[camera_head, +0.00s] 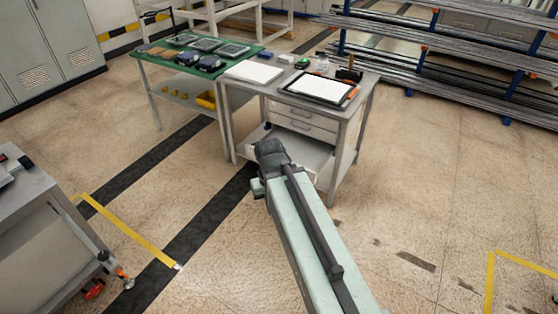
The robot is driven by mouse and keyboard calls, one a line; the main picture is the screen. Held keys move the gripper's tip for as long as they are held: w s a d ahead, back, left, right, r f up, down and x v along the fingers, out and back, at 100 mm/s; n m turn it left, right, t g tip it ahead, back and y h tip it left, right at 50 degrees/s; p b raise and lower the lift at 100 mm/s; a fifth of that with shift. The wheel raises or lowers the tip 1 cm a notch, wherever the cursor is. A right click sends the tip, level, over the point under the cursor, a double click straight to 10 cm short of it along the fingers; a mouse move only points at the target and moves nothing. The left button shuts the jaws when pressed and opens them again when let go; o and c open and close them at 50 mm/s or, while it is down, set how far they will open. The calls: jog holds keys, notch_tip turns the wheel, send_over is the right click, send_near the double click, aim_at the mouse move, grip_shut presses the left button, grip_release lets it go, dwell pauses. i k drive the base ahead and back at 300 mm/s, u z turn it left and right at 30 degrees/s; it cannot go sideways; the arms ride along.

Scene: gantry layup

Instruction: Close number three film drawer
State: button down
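The grey workbench (345,100) stands ahead of me with a stack of pale drawers under its right part. The upper drawer (296,112) and the one below it (306,128) look closed. The numbers on the drawers are too small to read.
A tablet-like board (318,88) and a white sheet stack (254,72) lie on the bench top. A green-topped table (165,60) adjoins on the left. A grey cart (30,190) stands at the lower left. Racks of long bars (460,55) stand behind right. The right floor is clear.

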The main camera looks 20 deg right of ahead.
aim_at(312, 153)
jog(key=u, duration=0.65)
jog(key=i, duration=1.45)
jog(key=u, duration=0.15)
